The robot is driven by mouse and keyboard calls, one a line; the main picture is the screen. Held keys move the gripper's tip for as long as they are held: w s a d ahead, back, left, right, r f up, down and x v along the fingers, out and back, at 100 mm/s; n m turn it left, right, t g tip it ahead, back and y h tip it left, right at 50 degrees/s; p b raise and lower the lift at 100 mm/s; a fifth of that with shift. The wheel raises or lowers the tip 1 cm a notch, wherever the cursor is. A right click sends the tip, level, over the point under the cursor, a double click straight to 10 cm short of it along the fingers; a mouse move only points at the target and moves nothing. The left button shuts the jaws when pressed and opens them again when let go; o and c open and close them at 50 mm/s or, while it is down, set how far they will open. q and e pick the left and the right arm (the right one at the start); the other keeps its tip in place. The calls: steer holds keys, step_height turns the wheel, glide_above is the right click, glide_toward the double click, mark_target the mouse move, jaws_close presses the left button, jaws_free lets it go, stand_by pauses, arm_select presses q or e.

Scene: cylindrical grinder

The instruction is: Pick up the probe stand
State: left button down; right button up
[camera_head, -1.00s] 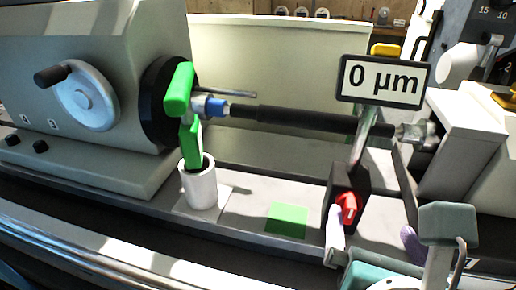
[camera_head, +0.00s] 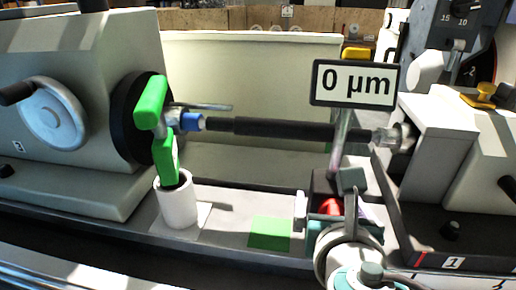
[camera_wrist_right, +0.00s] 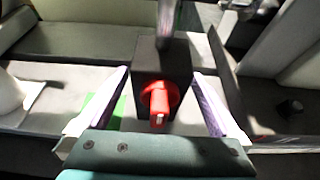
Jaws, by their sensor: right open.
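The probe stand has a black block base with a red knob (camera_head: 330,206), a metal rod and a sign-like display reading "0 µm" (camera_head: 356,84). My right gripper (camera_head: 335,212) is open, with one finger on each side of the base; in the wrist view (camera_wrist_right: 161,82) gaps show between fingers and base. My gripper and wrist hide part of the base in the head view. My left gripper is not in view.
A green square (camera_head: 270,233) lies on the bed left of the stand. A white cup (camera_head: 177,202) holds a green-handled tool (camera_head: 164,158). A dark cylindrical workpiece (camera_head: 275,128) spans the machine behind the stand's rod. The tailstock (camera_head: 440,140) stands close on the right.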

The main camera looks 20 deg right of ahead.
jaws_close()
steer(key=shift+r, duration=0.2)
stand_by(0.8)
